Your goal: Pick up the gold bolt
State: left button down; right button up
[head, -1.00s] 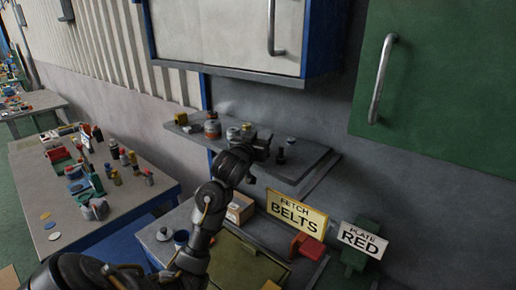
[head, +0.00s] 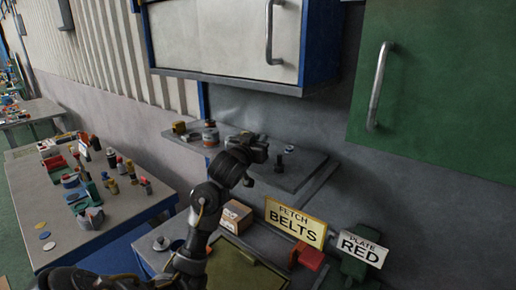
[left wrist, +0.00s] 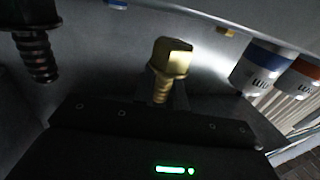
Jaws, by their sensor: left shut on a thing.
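The gold bolt (left wrist: 170,60) stands head up in the middle of the left wrist view, its threaded shank going down between my left gripper's jaws. My left gripper (head: 257,163) is shut on it, at the grey wall shelf (head: 308,172) in the head view. There the arm hides the bolt, and I cannot tell whether it still touches the shelf. A dark bolt (left wrist: 35,45) is at the left of the wrist view, apart from the gold one. My right gripper is not in view.
A white cabinet (head: 225,40) hangs above. Below are a cardboard box (head: 236,215) and a BELTS sign (head: 296,221). A cluttered table (head: 100,230) is at left.

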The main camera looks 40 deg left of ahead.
pick_arm(q)
jog(key=r+p, duration=0.1)
jog(key=s+r, duration=0.1)
jog(key=r, duration=0.1)
jog(key=r+p, duration=0.1)
jog(key=shift+s+a+r+p, duration=0.15)
jog(key=shift+s+a+p, duration=0.15)
jog(key=shift+a, duration=0.1)
jog(key=s+a+r, duration=0.2)
jog(key=s+r, duration=0.1)
jog(key=s, duration=0.2)
jog(key=s+a+r+b, duration=0.1)
jog(key=s+a+r, duration=0.1)
jog(key=s, duration=0.4)
jog(key=shift+s+a+r, duration=0.2)
jog(key=shift+a+r, duration=0.05)
jog(key=shift+r, duration=0.6)
